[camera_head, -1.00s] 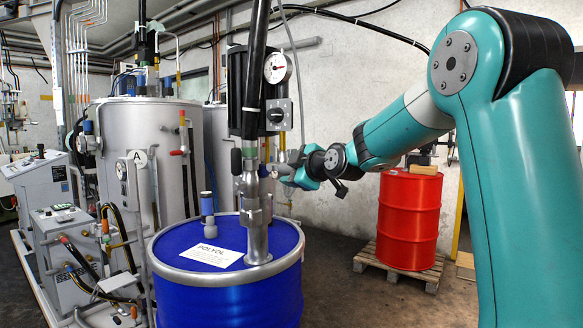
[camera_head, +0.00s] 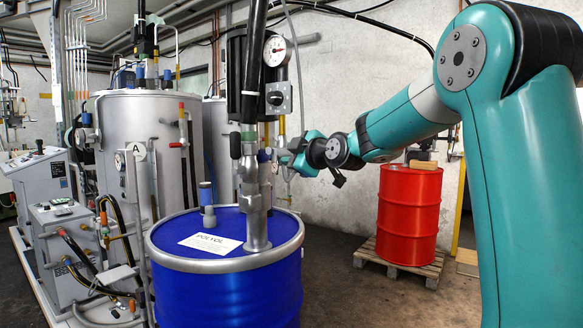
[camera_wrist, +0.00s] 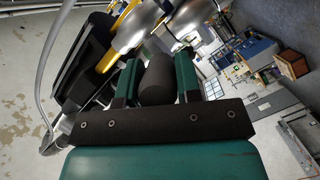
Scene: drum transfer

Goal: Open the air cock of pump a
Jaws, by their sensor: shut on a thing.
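The pump (camera_head: 250,150) stands upright on the blue drum (camera_head: 225,290), with a round gauge (camera_head: 276,50) and a black knob (camera_head: 277,98) on its front. My gripper (camera_head: 287,156) reaches in from the right and its fingers are beside the pump. In the wrist view the two green fingers are shut on a dark grey cylindrical grip (camera_wrist: 157,80). It may be the air cock's handle; I cannot tell its angle. The pump's tube and fittings partly hide the fingertips in the head view.
A red drum (camera_head: 408,215) stands on a wooden pallet (camera_head: 400,265) behind my arm. Silver tanks (camera_head: 145,150) and grey control cabinets (camera_head: 70,250) stand at the left. A hose (camera_head: 380,25) crosses above. Floor is open between the two drums.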

